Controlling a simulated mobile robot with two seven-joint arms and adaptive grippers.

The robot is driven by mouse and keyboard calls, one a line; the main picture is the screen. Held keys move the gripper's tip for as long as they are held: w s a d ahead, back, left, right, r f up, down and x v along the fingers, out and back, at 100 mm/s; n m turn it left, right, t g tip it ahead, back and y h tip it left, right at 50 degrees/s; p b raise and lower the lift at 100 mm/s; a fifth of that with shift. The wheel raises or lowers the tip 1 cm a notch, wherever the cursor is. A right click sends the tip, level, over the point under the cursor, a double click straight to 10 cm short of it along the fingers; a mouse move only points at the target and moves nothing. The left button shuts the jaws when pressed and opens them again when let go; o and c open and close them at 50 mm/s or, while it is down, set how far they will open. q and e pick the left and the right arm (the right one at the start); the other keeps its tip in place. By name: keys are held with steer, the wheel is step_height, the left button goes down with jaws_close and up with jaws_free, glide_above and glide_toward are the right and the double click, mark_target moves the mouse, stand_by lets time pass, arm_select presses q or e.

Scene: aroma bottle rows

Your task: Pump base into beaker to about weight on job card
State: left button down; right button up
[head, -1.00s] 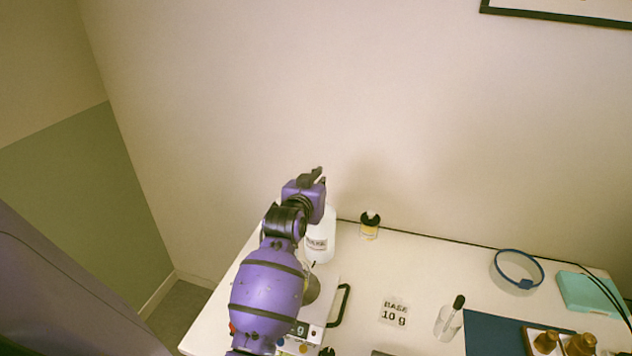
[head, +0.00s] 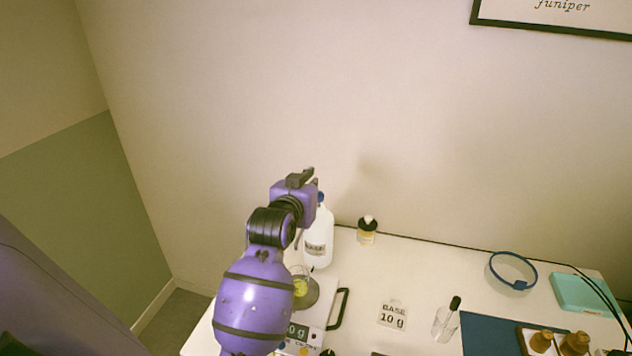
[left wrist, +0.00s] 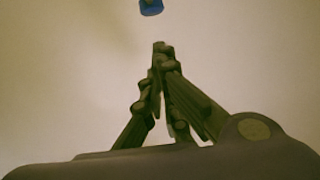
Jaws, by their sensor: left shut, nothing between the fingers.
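The white base bottle (head: 320,240) with a dark label and a blue top stands at the back left of the table. A blue pump part (left wrist: 151,7) shows at the top of the left wrist view, beyond my fingertips. My left gripper (left wrist: 160,48) is shut and empty; in the head view it is beside the bottle's top, mostly hidden by my arm. The scale's display is partly covered and ends in "0 g". The job card (head: 393,316) reads "BASE 10 g". My right gripper is not in view.
A black handle (head: 340,308) is beside the scale. A dropper glass (head: 445,322), blue mat (head: 487,334), brown bottles (head: 575,343), blue ring (head: 513,270) and teal box (head: 585,294) are to the right.

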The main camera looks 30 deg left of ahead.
arm_select(q)
steer(key=v, duration=0.3)
steer(key=shift+s+d+r, duration=0.1)
steer(key=shift+s+r, duration=0.1)
steer(key=shift+s, duration=0.05)
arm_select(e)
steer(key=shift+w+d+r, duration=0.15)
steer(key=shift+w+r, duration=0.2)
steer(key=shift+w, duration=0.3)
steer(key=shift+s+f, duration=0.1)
